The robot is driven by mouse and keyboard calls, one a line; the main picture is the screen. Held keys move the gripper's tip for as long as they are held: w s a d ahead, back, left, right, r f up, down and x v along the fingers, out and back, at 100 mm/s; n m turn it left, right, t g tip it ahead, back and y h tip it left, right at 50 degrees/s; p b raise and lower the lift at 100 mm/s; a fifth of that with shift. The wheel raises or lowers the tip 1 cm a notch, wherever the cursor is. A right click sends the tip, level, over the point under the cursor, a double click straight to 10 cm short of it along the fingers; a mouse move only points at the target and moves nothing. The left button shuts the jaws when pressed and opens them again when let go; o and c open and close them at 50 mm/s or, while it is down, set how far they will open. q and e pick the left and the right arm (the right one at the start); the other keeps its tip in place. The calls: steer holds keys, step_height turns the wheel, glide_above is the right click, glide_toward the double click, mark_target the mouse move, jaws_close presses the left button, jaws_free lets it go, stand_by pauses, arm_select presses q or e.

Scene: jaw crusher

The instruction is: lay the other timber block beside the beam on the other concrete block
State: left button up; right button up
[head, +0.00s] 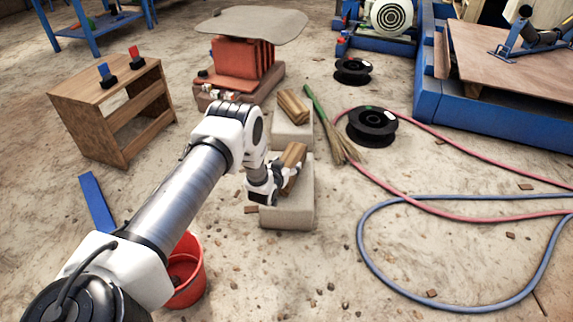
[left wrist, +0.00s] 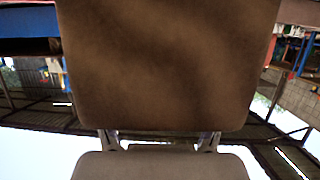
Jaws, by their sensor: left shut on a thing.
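Two pale concrete blocks stand on the floor, a far one (head: 292,137) and a near one (head: 288,215). A timber piece (head: 292,106) lies on the far block. My left gripper (head: 288,177) is at the near block, shut on the other timber block (head: 294,154), which is tilted over that block's top. The gripper hides part of it, so I cannot tell whether it touches the concrete. In the left wrist view a brown face (left wrist: 168,65), likely this timber, fills the middle above the fingers (left wrist: 159,140). I cannot clearly tell a separate beam. My right gripper is out of view.
A broom (head: 330,128) lies right of the blocks, beside black spools (head: 371,126). Red and blue hoses (head: 365,245) loop across the floor at right. A red bucket (head: 187,272) stands below my left arm. A wooden stand (head: 110,110) is at left.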

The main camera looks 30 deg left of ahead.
arm_select(q)
steer(key=shift+f+b, duration=0.5)
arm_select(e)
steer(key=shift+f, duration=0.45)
arm_select(q)
steer(key=o, duration=1.8)
